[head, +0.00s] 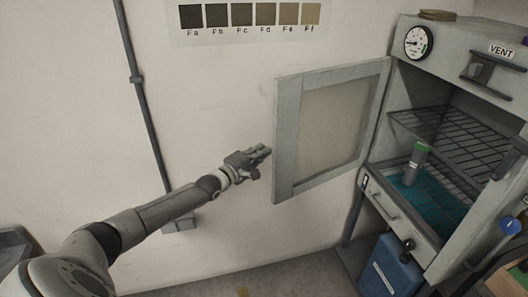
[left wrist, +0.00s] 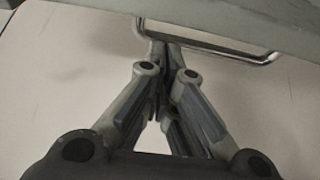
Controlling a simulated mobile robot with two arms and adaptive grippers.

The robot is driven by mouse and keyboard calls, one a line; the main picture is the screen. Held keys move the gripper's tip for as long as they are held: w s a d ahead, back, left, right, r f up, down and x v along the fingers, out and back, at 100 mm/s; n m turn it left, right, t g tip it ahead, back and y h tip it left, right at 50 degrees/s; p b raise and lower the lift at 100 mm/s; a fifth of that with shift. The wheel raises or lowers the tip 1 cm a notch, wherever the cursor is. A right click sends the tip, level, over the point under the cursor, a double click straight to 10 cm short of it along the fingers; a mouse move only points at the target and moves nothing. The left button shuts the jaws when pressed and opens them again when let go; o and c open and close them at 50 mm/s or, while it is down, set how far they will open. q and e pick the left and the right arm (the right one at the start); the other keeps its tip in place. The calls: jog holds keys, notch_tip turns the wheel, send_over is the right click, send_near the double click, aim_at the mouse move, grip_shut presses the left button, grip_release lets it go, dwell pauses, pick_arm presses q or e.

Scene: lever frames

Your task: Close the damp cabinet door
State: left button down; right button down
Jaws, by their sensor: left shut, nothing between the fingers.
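The damp cabinet (head: 440,58) stands at the right in the head view, with wire racks inside. Its door (head: 284,135), a grey frame around a pale panel, stands wide open, swung out to the left. My left gripper (head: 268,150) is shut and empty, at the door's outer free edge; I cannot tell whether it touches. In the left wrist view the shut fingers (left wrist: 163,45) point at a metal bar handle (left wrist: 225,50) below a grey edge. My right gripper is not in view.
A green-capped tube (head: 417,160) stands inside the cabinet above a teal tray (head: 437,205). A drawer (head: 400,215) with a handle sits below the opening. A blue container (head: 390,268) stands under it. A pipe (head: 140,95) runs down the wall behind my left arm.

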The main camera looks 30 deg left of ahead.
pick_arm(q)
jog(key=shift+s+d+p, duration=0.25)
jog(key=shift+d, duration=0.2)
jog(key=shift+s+d+p, duration=0.2)
jog(key=shift+d+p, duration=0.05)
jog(key=shift+d, duration=0.2)
jog(key=shift+d, duration=0.1)
